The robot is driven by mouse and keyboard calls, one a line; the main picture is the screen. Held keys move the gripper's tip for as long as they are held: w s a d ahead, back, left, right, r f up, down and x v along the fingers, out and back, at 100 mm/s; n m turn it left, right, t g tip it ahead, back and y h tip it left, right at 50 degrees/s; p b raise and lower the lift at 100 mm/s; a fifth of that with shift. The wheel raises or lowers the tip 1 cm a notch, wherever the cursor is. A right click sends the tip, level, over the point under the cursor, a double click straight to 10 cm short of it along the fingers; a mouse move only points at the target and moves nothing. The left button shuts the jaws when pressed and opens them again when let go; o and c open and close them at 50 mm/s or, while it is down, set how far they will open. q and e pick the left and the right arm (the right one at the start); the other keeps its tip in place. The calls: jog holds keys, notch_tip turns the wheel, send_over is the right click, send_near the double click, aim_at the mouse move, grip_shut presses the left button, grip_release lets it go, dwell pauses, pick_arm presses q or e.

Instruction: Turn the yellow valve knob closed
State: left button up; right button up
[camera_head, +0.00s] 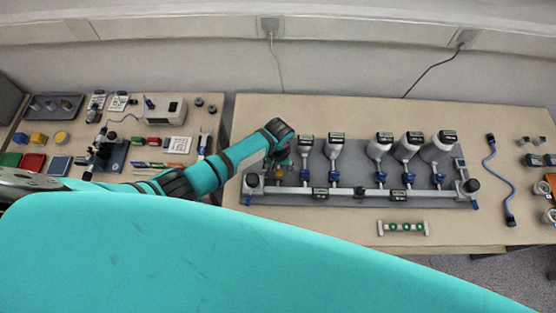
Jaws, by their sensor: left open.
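A grey calibration rig (340,193) lies on a dark mat on the right-hand table, with several white cylinders with dark tops and blue fittings along it. My left gripper (281,166) is over the rig's left end, at the end of my teal and black arm, and points down. It is open, though its fingers are small and partly hidden by the wrist. A small yellowish part (279,177), probably the yellow valve knob, shows just under the gripper. I cannot tell whether the fingers touch it or how the knob is turned. My right gripper is out of view.
A blue cable (490,175) lies right of the mat. A small holder with green items (403,228) lies in front of it. The left table holds a microscope-like device (104,152), a white box (165,111) and coloured trays.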

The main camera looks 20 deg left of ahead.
aim_at(278, 170)
pick_arm(q)
notch_tip(278, 170, up, 11)
jog(key=shift+r, duration=0.2)
dwell(0.6)
